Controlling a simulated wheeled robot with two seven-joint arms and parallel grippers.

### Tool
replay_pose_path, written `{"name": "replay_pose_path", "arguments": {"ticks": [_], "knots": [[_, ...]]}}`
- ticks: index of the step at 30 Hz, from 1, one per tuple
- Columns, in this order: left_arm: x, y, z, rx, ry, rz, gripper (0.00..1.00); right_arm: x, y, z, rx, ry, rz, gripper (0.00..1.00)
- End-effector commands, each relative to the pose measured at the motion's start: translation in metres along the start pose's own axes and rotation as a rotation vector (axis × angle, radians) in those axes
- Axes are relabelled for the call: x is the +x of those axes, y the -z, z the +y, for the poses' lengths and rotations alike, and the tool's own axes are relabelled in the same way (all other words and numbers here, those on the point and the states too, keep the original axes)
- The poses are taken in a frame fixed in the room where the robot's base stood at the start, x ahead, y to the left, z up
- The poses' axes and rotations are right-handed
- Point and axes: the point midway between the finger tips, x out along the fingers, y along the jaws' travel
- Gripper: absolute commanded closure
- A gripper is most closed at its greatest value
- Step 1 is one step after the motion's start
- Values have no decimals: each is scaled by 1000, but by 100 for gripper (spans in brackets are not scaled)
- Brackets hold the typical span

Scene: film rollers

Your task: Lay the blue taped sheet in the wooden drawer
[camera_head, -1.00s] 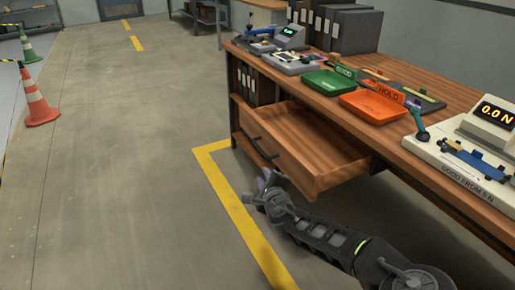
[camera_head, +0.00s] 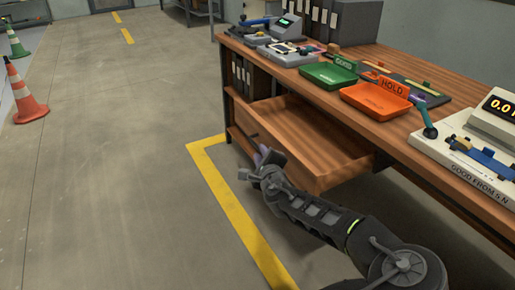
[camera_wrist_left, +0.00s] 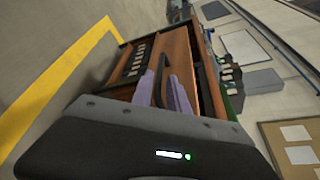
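The wooden drawer (camera_head: 300,135) stands pulled out from the desk and its visible inside looks empty. My left gripper (camera_head: 262,155) is at the drawer's front, by the dark bar handle (camera_head: 252,137). In the left wrist view the pale purple fingers (camera_wrist_left: 165,93) lie close together, with the dark handle (camera_wrist_left: 158,72) at the narrow gap between them. I cannot tell if they grip it. I cannot make out a blue taped sheet. My right gripper is out of view.
On the desk (camera_head: 450,75) stand a green tray (camera_head: 327,76), an orange HOLD tray (camera_head: 376,101) and a white device with a display (camera_head: 470,150). Grey binders (camera_head: 350,22) stand behind. Floor left of the yellow line (camera_head: 232,205) is clear up to the cones (camera_head: 27,95).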

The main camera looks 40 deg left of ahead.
Motion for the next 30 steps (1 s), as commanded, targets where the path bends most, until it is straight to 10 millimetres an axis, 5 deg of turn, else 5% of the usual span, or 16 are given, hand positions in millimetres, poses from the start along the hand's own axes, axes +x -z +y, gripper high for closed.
{"name": "replay_pose_path", "arguments": {"ticks": [12, 21, 30], "knots": [[55, 0, 1, -1, 0, 0, 80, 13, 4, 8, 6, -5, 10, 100], [57, 0, 0, -1, 0, 0, 80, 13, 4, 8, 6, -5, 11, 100], [57, 0, 0, -1, 0, 0, 100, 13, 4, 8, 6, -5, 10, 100]]}}
